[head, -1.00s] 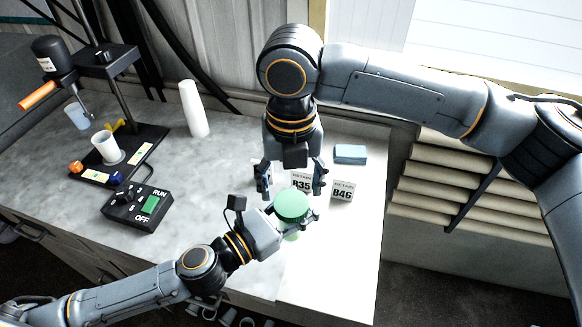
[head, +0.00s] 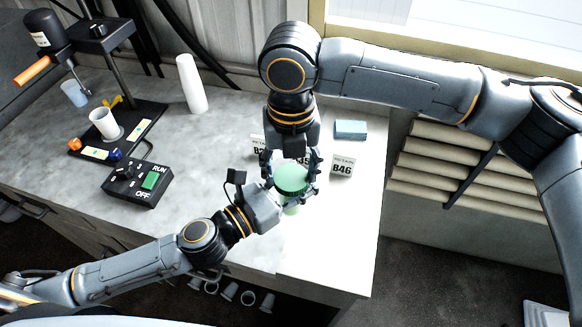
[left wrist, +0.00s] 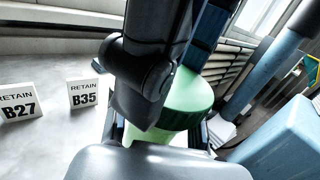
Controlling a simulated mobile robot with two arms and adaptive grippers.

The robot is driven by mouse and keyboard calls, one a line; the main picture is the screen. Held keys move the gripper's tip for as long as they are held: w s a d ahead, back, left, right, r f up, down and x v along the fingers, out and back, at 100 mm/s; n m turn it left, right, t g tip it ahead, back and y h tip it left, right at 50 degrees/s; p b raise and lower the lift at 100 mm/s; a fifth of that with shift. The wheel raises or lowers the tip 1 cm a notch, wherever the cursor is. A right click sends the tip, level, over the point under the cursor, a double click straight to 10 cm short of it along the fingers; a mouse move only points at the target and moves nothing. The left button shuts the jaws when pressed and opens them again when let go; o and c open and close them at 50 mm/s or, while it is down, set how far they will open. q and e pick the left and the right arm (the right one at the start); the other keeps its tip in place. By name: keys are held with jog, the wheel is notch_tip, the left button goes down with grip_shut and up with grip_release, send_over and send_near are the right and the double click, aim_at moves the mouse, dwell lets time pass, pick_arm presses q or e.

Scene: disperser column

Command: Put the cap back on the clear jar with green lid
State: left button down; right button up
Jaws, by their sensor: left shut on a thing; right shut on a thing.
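The jar (head: 291,210) with its green lid (head: 291,179) is at the front right of the bench. My left gripper (head: 283,197) is shut on the jar from the lower left. My right gripper (head: 291,172) points down from above and is shut on the green lid, its fingers on either side. In the left wrist view the lid (left wrist: 190,100) sits at the top of the pale green jar (left wrist: 150,136), partly behind dark gripper parts. Whether the lid is seated or only held against the rim cannot be told.
Retain cards B46 (head: 342,166) and B35 (left wrist: 84,93) stand close behind the jar; B27 (left wrist: 18,103) is beside them. A blue block (head: 351,129) lies behind. A control box (head: 138,183), white bottle (head: 191,84) and disperser stand (head: 120,70) are left. The middle bench is clear.

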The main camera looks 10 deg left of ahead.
jog(key=m, duration=1)
jog(key=shift+f+m, duration=0.1)
jog(key=shift+m, duration=0.2)
jog(key=m, duration=1.2)
jog(key=o, duration=1.3)
